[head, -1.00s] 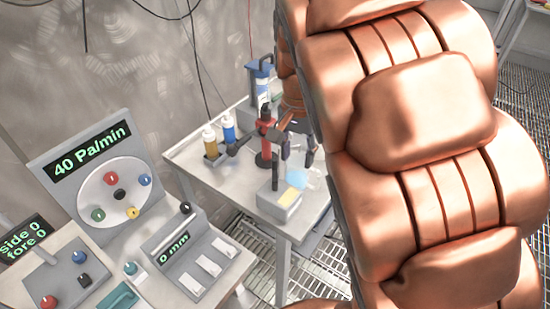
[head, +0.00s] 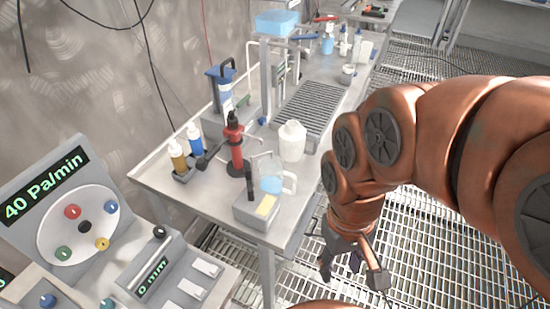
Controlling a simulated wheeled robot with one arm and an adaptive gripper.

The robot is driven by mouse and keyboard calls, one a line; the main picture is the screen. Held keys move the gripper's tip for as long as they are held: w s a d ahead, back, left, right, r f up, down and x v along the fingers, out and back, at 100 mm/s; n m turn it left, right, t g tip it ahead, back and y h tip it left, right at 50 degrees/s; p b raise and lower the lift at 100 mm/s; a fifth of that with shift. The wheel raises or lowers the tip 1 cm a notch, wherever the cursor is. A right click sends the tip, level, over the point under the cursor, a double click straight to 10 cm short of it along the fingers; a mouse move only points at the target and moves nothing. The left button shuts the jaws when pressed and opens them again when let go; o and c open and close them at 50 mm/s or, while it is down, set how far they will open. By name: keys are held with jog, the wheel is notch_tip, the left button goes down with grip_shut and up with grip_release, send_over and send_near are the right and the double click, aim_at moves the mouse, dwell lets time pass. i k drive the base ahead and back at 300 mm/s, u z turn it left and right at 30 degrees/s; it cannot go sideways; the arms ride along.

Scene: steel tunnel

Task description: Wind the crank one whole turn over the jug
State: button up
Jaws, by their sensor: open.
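A red upright device with a black top (head: 235,140) stands on the steel table (head: 150,183). A dark arm with a knob (head: 203,161) sticks out from it to the left and looks like the crank. My gripper (head: 350,272) is open and empty, pointing down beside the table's right edge, over the floor grating. It is apart from the crank and the jug.
Yellow and blue bottles (head: 187,152) stand left of the red device. A blue device with a black handle (head: 222,88) is behind it. A white container (head: 292,141) and a slatted rack (head: 306,108) stand behind the jug. A control console (head: 75,225) fills the lower left.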

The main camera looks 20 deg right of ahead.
aim_at(248, 170)
jog(key=z, duration=0.65)
jog(key=k, duration=1.2)
jog(key=u, duration=1.25)
jog(key=i, duration=0.5)
